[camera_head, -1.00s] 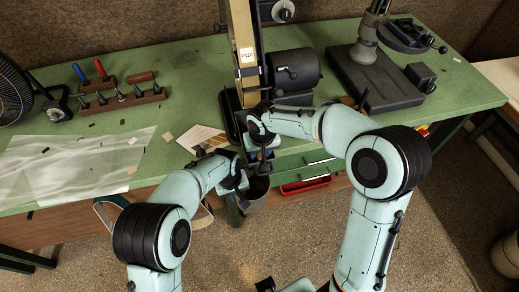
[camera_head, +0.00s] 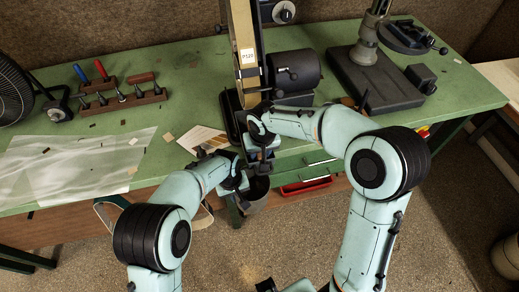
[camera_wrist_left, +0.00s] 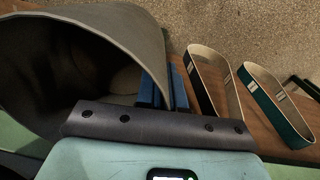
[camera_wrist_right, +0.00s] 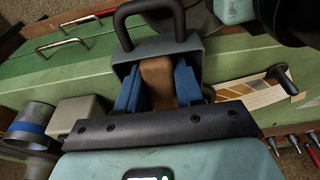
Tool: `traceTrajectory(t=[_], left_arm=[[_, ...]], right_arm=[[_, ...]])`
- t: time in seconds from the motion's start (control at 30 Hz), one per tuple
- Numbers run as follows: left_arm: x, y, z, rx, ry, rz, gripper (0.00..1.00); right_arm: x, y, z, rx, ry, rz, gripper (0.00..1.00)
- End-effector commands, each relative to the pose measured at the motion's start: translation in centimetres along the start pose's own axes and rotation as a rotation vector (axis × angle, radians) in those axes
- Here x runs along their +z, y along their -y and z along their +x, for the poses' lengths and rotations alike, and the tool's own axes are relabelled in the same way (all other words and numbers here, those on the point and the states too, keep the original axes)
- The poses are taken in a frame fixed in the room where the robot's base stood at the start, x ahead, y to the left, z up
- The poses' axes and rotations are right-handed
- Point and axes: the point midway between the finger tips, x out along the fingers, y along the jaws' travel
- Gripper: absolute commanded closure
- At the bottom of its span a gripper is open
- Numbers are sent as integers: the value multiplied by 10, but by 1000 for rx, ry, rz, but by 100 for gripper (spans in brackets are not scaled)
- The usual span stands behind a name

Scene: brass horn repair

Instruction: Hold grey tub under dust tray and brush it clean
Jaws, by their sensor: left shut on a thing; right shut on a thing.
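The grey tub (camera_head: 257,194) hangs in front of the bench edge, below the sander. My left gripper (camera_head: 243,182) is shut on its rim. In the left wrist view the tub (camera_wrist_left: 135,35) fills the upper left with a dark interior; the blue fingers (camera_wrist_left: 163,92) are at its wall. My right gripper (camera_head: 262,137) is above and close to the tub. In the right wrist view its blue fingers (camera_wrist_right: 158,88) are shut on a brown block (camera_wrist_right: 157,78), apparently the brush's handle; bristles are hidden. A grey tray-like part (camera_wrist_right: 198,47) with a black handle, apparently the dust tray, is just beyond.
The belt sander (camera_head: 246,55) with its dark motor stands behind my grippers. Sanding belts (camera_wrist_left: 210,85) hang on the bench front beside the tub. A tool rack (camera_head: 122,100) and a translucent sheet (camera_head: 70,170) lie on the left bench.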

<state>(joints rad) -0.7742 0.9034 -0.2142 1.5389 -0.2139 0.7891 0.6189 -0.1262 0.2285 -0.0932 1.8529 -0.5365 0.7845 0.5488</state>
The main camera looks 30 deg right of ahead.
Motion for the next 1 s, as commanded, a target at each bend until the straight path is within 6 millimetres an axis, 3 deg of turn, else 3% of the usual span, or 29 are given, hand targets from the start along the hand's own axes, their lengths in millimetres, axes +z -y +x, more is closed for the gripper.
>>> traceTrajectory(t=[1.0], left_arm=[[0, 0, -1, 1, -1, 0, 100]], right_arm=[[-9, 0, -40, -1, -3, 0, 94]])
